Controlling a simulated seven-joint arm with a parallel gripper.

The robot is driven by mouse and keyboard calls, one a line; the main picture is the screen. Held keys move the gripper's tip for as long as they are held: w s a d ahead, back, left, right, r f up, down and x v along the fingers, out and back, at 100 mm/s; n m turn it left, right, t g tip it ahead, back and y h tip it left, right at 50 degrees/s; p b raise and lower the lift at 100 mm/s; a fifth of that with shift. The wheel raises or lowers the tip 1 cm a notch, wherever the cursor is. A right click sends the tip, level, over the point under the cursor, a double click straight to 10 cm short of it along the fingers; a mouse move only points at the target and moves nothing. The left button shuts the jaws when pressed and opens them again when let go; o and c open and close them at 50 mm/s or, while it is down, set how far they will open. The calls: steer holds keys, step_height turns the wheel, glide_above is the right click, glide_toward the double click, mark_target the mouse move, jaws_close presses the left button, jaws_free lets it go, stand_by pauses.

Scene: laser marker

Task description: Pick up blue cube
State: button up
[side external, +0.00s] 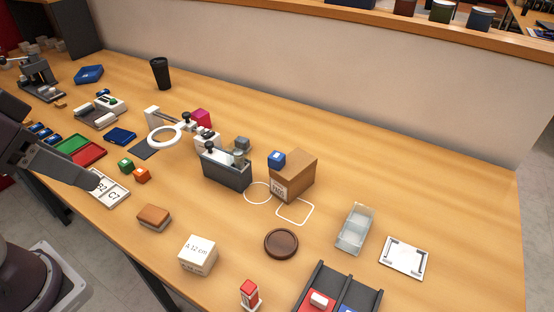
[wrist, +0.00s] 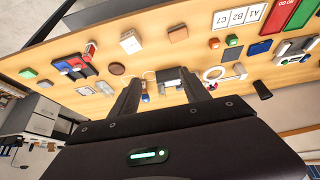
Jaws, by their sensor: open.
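A small blue cube (side external: 277,158) with a pale mark sits on the near-left top of a cardboard box (side external: 293,178) in the side external view. In the wrist view a small blue shape (wrist: 146,98), likely this cube, shows beside the left finger. My gripper (wrist: 160,78) is open in the wrist view, its two dark fingers apart with nothing held between them. The box and a dark tool holder show beyond the fingers, well away from them. In the side external view my dark arm enters from the left, far from the cube; its fingertips are not clear.
The dark tool holder (side external: 227,170) stands close left of the box. A white ring lamp (side external: 164,136) is farther left. A brown round coaster (side external: 281,243), a white labelled block (side external: 198,255) and a clear tray (side external: 355,229) lie nearer. Open wood lies behind the box.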

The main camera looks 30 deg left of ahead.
steer(key=w+d+f+t+h, duration=0.1)
steer(key=w+d, duration=0.3)
steer(key=w, duration=0.7)
steer(key=t, duration=0.2)
glide_toward(275, 157)
steer(key=s+a+r, duration=0.3)
steer(key=s+r, duration=0.2)
steer(key=w+d+f+t, duration=0.1)
steer(key=w+f, duration=0.1)
steer(key=f, duration=0.1)
steer(key=w+d+f+t, duration=0.1)
steer(key=w+f+t, duration=0.1)
steer(key=f, duration=0.1)
steer(key=w+d+f+t+y, duration=0.1)
steer(key=w+f, duration=0.1)
steer(key=f, duration=0.2)
steer(key=shift+w+d+t, duration=0.3)
steer(key=shift+t, duration=0.1)
steer(key=x, duration=0.7)
jaws_close()
